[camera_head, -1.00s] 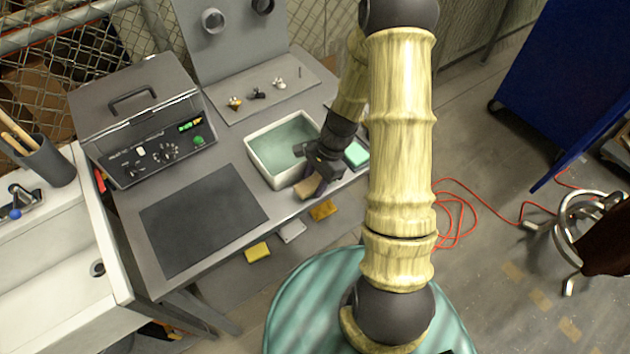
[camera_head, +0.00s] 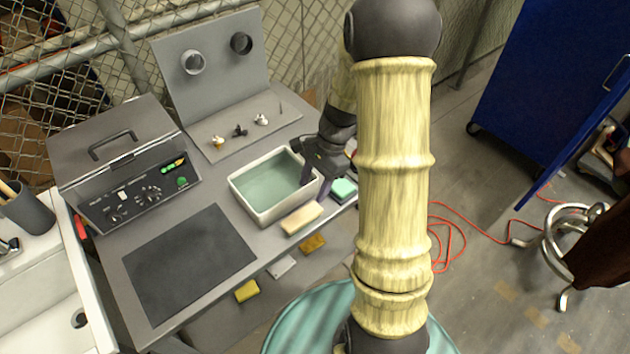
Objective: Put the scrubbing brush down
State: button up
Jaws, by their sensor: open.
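The scrubbing brush (camera_head: 301,218), a tan block, lies on the grey bench (camera_head: 215,297) near its front edge, just in front of the white basin (camera_head: 237,190). My gripper (camera_head: 317,181) is open and empty. It is above and behind the brush, by the right end of the basin, apart from the brush. My arm hides part of the bench to the right.
A teal block (camera_head: 343,190) lies right of the brush. A dark mat (camera_head: 188,262) and a grey control box (camera_head: 125,165) are at left. Small fittings (camera_head: 240,131) stand behind the basin. Yellow (camera_head: 246,291), white (camera_head: 281,267) and orange (camera_head: 313,244) pieces show below the front edge.

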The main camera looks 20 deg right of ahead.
jog(key=shift+w+d+r, duration=0.1)
jog(key=shift+d+r, duration=0.05)
jog(key=shift+r, duration=0.3)
jog(key=s+a+r+n+t+h, duration=0.4)
jog(key=s+n, duration=0.5)
jog(key=n, duration=0.5)
jog(key=shift+w+v, duration=0.25)
jog(key=shift+v, duration=0.85)
jog(key=shift+s+a+r, duration=0.1)
jog(key=shift+a, duration=0.05)
jog(key=shift+c, duration=1.4)
